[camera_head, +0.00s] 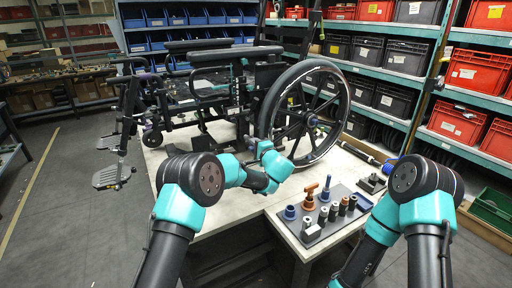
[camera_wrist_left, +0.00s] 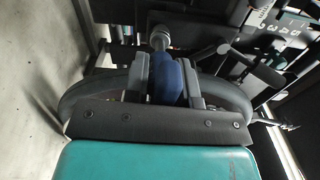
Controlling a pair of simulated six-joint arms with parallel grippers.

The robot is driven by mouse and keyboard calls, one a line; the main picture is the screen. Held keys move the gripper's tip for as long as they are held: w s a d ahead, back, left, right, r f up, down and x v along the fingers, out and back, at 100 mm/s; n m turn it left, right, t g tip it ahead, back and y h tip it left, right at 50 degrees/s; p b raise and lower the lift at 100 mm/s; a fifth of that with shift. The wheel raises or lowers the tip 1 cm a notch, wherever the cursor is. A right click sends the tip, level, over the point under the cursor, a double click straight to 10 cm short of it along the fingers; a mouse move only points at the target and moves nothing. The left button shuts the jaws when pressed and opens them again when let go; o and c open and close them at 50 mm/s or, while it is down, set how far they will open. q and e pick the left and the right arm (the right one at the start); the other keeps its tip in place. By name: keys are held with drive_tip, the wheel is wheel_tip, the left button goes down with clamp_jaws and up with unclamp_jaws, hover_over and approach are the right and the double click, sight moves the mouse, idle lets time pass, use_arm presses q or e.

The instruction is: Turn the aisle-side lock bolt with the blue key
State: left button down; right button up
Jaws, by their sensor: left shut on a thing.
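My left gripper (camera_head: 265,147) reaches to the near side of the wheelchair (camera_head: 205,85), beside its large wheel (camera_head: 308,110). In the head view its fingers are mostly hidden by my own wrist. In the left wrist view the left gripper (camera_wrist_left: 166,82) is shut on the blue key (camera_wrist_left: 168,78), one finger on each side. A round grey metal piece (camera_wrist_left: 160,38) shows just beyond the key's far end. It may be the lock bolt; I cannot tell whether the key is seated on it. My right arm comes in at the right, its gripper out of view.
A dark tray (camera_head: 318,236) on the bench (camera_head: 258,198) holds an orange-handled tool (camera_head: 309,197), blue pieces and several dark sockets. A black block (camera_head: 371,184) stands to its right. Shelves of bins line the back and right. The left floor is clear.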

idle(0.4)
use_arm(q)
drive_tip(key=shift+n, duration=0.7)
drive_tip(key=shift+m, duration=0.8)
drive_tip(key=shift+s+d, duration=0.1)
drive_tip(key=shift+s, duration=0.05)
drive_tip(key=shift+v, duration=0.8)
drive_tip(key=v, duration=0.4)
